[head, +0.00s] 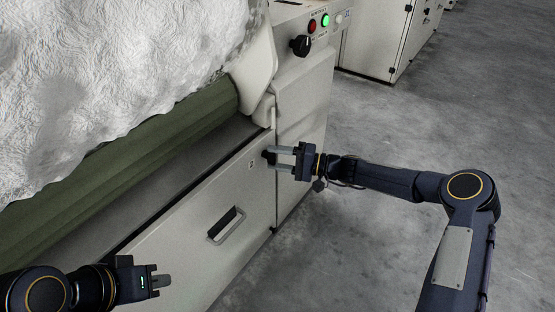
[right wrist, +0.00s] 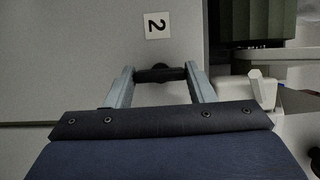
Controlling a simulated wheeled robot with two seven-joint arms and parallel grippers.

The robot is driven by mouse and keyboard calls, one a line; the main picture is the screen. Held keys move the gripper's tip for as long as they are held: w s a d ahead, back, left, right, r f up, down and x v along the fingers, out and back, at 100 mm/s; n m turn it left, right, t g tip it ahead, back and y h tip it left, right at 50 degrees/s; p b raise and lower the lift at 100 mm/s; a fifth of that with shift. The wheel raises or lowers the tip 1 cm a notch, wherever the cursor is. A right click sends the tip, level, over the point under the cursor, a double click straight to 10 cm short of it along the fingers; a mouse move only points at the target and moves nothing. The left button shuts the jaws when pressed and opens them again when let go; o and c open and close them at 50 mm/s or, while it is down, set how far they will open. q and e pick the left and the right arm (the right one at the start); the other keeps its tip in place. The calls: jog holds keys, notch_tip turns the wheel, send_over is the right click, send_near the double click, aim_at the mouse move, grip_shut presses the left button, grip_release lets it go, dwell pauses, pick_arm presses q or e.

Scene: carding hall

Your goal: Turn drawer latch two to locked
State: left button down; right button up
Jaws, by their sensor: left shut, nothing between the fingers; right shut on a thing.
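Drawer latch two (right wrist: 160,73) is a small black bar with a round hub, beside a white label (right wrist: 157,25) marked 2. In the head view the latch (head: 267,155) sits near the right upper corner of the pale drawer front (head: 190,235). My right gripper (head: 276,157) is shut on the latch, one finger at each end of the bar. In the right wrist view the bar spans straight across between the fingers. I cannot read any locked or unlocked mark. My left gripper (head: 163,281) is shut and empty at the lower left, apart from the drawer.
A drawer handle (head: 226,224) is on the drawer front. Above are a green roller (head: 130,165) and white fibre (head: 110,80). A control panel with a black knob (head: 300,45), a red button (head: 311,26) and a green button (head: 325,20) stands behind. The floor at right is clear.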

dwell(0.4)
jog(key=o, duration=1)
jog(key=p+v, duration=0.2)
jog(key=v, duration=0.6)
